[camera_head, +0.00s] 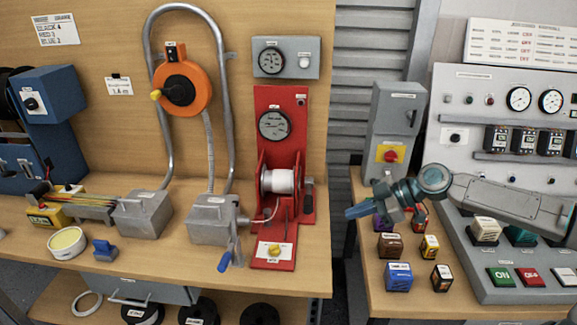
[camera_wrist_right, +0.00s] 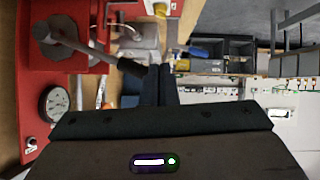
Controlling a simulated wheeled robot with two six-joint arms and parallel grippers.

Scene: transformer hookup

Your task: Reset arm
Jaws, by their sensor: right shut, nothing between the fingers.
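My right arm comes in from the right in the head view. Its gripper (camera_head: 352,211) points left, in the air near the left edge of the right-hand bench, to the right of the red stand (camera_head: 285,125) with its white spool (camera_head: 280,181). In the right wrist view the dark fingers of my right gripper (camera_wrist_right: 160,72) lie together, with nothing between them. A dark-ended lever (camera_wrist_right: 90,48) and a round gauge (camera_wrist_right: 54,104) on a red surface show at the left of that view. My left gripper is not in view.
Small labelled blocks, including a blue one (camera_head: 398,276), stand below my right arm. A grey cabinet with a red switch (camera_head: 392,154) and a sloped control panel (camera_head: 465,130) stand close to it. A gap separates the two benches.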

